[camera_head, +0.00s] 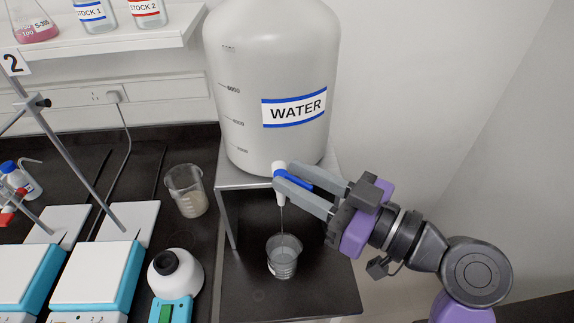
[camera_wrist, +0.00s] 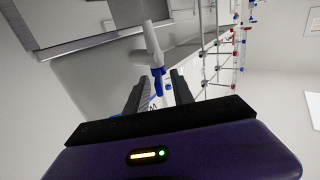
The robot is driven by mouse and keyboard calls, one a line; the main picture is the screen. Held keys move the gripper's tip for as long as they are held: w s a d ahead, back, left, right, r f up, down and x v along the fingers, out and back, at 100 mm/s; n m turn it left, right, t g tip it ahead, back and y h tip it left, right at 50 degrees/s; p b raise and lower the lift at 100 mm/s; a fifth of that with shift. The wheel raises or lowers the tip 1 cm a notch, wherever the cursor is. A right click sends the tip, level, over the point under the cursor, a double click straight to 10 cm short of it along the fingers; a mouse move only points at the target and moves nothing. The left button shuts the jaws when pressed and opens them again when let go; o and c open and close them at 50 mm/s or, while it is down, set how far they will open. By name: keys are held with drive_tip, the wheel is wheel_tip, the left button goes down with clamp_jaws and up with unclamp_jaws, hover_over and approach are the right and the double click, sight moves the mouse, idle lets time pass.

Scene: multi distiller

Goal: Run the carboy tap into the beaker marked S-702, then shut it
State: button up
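The white carboy (camera_head: 272,65) labelled WATER stands on a raised grey stand. Its white tap (camera_head: 280,184) with a blue lever (camera_head: 296,180) is at the lower front; the tap (camera_wrist: 153,42) and blue lever (camera_wrist: 158,82) also show in the wrist view. A thin stream runs from the tap down into a clear beaker (camera_head: 283,262) standing below it, which holds some liquid. I cannot read any S-702 mark on this beaker. My gripper (camera_head: 287,174) is at the tap with its fingers apart, one on each side of the blue lever, with visible gaps.
Another beaker (camera_head: 187,190) with pale contents stands left of the stand (camera_head: 228,215). A white round device (camera_head: 175,272) and blue-white hotplates (camera_head: 95,277) with rods fill the left bench. A shelf (camera_head: 110,38) with bottles is above.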

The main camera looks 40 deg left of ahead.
drive_tip(key=shift+s+a, duration=0.2)
drive_tip(key=shift+a, duration=0.95)
clamp_jaws()
